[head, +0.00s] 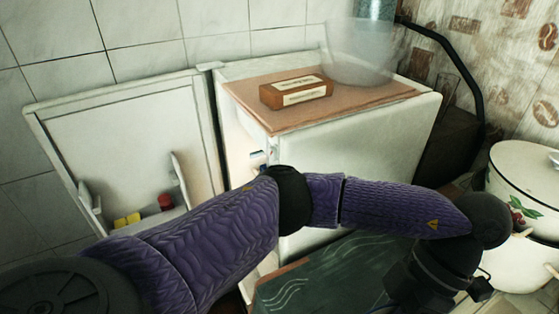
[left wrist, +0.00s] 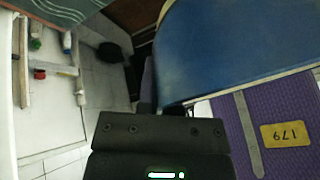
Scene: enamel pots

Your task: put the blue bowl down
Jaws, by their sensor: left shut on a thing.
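The blue bowl (left wrist: 225,50) fills the upper right of the left wrist view, with a pale rim along its edge. My left gripper (left wrist: 165,112) is shut on the bowl at its near lower edge; the exact finger contact is dark and hard to see. In the head view my left arm reaches across to the lower right, and the black wrist end (head: 440,272) hangs over the right side of a dark green board-like surface (head: 335,272). I cannot make out the bowl or the fingertips in the head view. My right gripper is not in view.
A white enamel pot (head: 515,175) with a fruit pattern stands at the right edge, close to my left wrist. A small white fridge (head: 390,140) stands behind the arm, its door (head: 125,140) open to the left. A brown box (head: 296,91) lies on top.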

